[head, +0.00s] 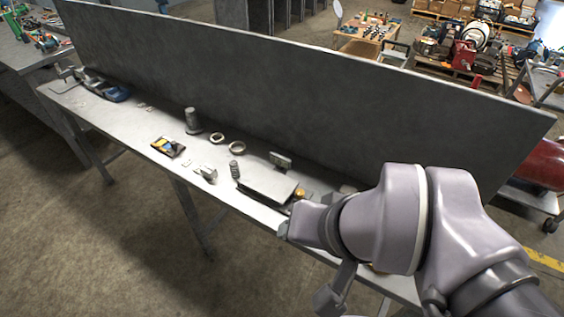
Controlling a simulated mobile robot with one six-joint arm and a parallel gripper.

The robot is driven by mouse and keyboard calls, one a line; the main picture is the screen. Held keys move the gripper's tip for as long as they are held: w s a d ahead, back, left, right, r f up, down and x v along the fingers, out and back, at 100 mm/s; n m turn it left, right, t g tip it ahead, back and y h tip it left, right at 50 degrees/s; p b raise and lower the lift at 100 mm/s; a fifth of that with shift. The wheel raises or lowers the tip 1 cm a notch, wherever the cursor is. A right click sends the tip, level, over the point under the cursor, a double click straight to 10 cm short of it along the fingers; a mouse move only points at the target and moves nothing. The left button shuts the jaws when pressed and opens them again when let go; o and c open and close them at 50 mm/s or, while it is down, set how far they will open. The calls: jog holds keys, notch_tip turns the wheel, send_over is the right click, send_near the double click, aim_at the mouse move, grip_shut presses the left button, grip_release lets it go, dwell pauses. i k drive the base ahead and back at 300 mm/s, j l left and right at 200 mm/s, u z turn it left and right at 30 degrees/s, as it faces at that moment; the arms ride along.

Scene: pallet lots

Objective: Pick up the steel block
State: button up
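A small pale metal block (206,173) lies near the front edge of the long grey table; it looks like the steel block, but it is small in view and I cannot be sure. A dark upright metal piece (281,160) stands behind a flat grey slab (268,181) to its right. My arm reaches in from the lower right. The end of it, with my gripper (333,297), hangs low near the table's front edge, right of and apart from the small block. Its fingers are not clearly seen, and my arm hides the table's right part.
A tall grey panel (300,85) runs along the table's back. Near the block are a dark cylinder (192,120), two rings (237,147), a coil spring (234,169) and a colourful packet (168,147). A blue tool (117,93) lies far left. The floor in front is clear.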

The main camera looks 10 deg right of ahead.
aim_at(208, 172)
jog(key=i+j+z, duration=0.2)
jog(key=j+z, duration=0.15)
jog(key=i+j+z, duration=0.3)
jog(key=j, duration=0.15)
jog(key=j+z, duration=0.7)
jog(key=j, duration=0.2)
